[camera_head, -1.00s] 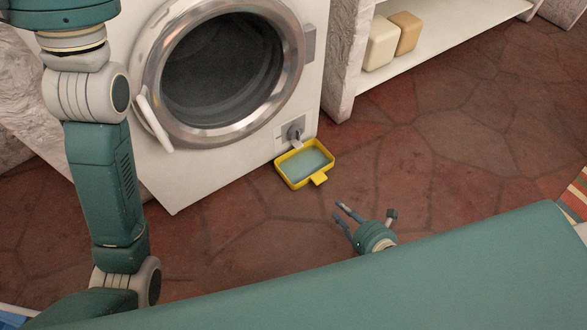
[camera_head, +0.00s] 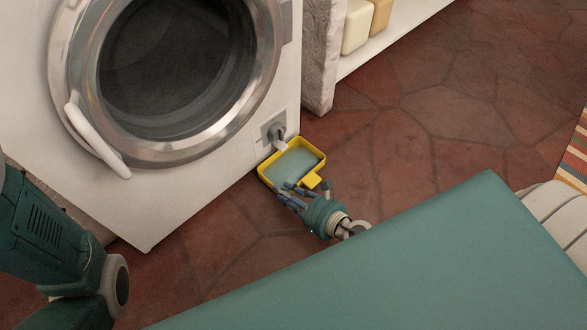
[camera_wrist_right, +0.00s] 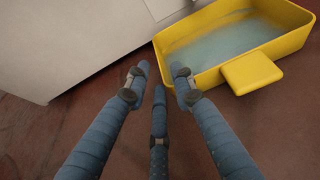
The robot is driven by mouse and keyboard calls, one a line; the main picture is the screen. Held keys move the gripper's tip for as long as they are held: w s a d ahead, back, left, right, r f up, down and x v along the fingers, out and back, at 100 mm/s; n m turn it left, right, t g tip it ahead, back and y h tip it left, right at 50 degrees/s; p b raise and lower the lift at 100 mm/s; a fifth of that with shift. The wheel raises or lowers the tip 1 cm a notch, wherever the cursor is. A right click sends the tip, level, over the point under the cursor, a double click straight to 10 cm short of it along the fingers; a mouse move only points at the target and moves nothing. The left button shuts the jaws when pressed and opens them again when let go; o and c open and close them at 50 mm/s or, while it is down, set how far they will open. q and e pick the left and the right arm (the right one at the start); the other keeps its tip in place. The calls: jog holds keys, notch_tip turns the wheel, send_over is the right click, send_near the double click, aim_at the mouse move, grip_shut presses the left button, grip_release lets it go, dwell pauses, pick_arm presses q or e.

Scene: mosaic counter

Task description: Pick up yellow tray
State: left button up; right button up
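The yellow tray (camera_head: 265,173) lies on the tiled floor below the washing machine's small drain spout. It holds pale bluish water. A flat yellow tab handle (camera_head: 312,180) sticks out of its near side. My right gripper (camera_head: 294,192) is at the tray's near edge, left of the tab. In the right wrist view the tray (camera_wrist_right: 291,42) fills the upper right, and its tab (camera_wrist_right: 251,72) is right of the fingers. The gripper's fingers (camera_wrist_right: 162,80) are spread with nothing between them. My left arm shows at the left, but its gripper is out of view.
The white washing machine (camera_head: 150,205) with a round door stands right behind the tray. A shelf unit (camera_head: 319,70) with cream and tan containers (camera_head: 357,25) stands at the back. The floor right of the tray is clear. A striped rug (camera_head: 577,160) lies far right.

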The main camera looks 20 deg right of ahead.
jog(key=x, duration=0.5)
grip_shut()
jog(key=shift+r, duration=0.1)
jog(key=shift+w+r, duration=0.1)
